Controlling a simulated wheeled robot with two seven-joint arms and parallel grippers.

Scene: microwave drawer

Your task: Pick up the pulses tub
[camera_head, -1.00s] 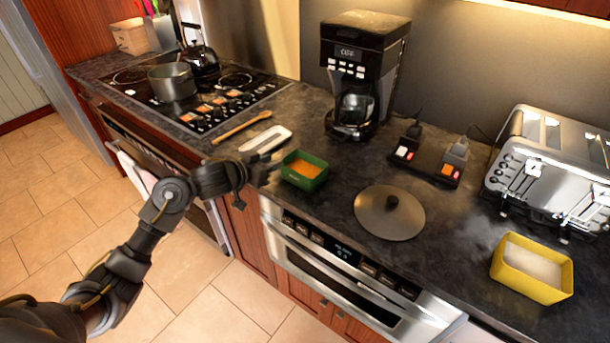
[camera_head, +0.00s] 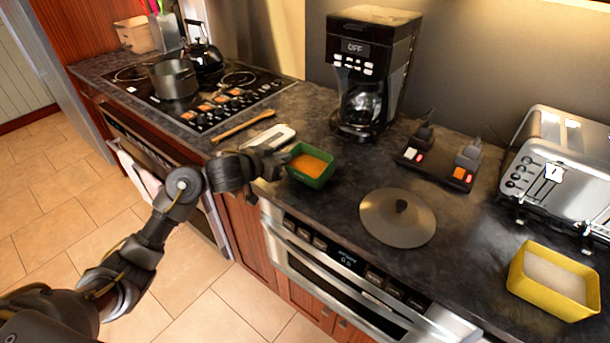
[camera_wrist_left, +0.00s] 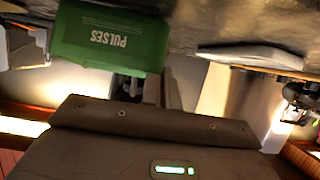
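The pulses tub (camera_head: 309,181) is a small green open box with orange contents, upright on the dark counter near its front edge. In the left wrist view the tub (camera_wrist_left: 110,38) shows its green side with the word PULSES, close in front of the gripper. My left gripper (camera_head: 279,166) is at the tub's left side, with its fingers apart and the tips close to the tub wall. Whether they touch it I cannot tell. In the wrist view the fingers are mostly hidden behind the gripper body. My right gripper is not in view.
A metal lid (camera_head: 398,224) lies right of the tub. A white spoon rest (camera_head: 272,137) lies behind the gripper. A coffee maker (camera_head: 368,75) stands behind. A yellow tub (camera_head: 553,282), toaster (camera_head: 558,170) and switch box (camera_head: 436,168) are farther right. A pot (camera_head: 174,79) sits on the hob.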

